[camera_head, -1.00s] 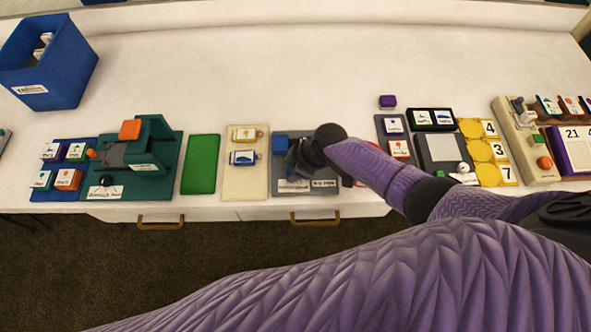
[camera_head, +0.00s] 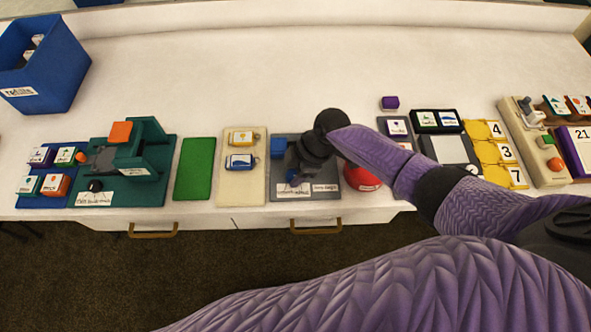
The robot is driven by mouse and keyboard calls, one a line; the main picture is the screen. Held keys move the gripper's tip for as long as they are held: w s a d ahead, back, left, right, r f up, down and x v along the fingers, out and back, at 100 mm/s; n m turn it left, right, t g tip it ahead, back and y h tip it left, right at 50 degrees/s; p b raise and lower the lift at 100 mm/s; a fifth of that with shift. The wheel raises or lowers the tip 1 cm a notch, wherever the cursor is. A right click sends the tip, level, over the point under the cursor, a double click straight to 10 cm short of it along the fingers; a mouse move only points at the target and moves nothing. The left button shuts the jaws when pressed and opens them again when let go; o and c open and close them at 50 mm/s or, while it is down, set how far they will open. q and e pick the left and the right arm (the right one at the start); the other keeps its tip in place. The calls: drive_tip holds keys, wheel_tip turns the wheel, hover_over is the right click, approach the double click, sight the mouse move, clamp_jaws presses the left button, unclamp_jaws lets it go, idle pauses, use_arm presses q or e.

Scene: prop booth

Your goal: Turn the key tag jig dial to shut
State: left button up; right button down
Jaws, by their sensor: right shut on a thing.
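The key tag jig appears to be the grey board (camera_head: 277,184) near the front edge of the table, with a blue block (camera_head: 278,147) at its upper left and two white labels along its front. My right gripper (camera_head: 296,178) is low over the middle of this board, pointing down. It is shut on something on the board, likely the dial. The dial itself is hidden by the gripper and wrist, so its setting cannot be read. Two tags, one yellow (camera_head: 241,137) and one blue (camera_head: 240,162), lie on the cream board (camera_head: 230,190) to the left. My left gripper is out of view.
A red round object (camera_head: 361,179) sits just right of the grey board, partly under my right forearm. A green pad (camera_head: 194,168) and a teal fixture (camera_head: 150,190) stand to the left. A blue bin (camera_head: 50,75) is at the back left. The back of the table is clear.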

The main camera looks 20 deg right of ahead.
drive_tip(key=shift+c, duration=1.3)
unclamp_jaws()
drive_tip(key=p+v, duration=0.3)
drive_tip(key=v, duration=0.6)
drive_tip(key=shift+r+p, duration=0.4)
drive_tip(key=shift+d, duration=0.1)
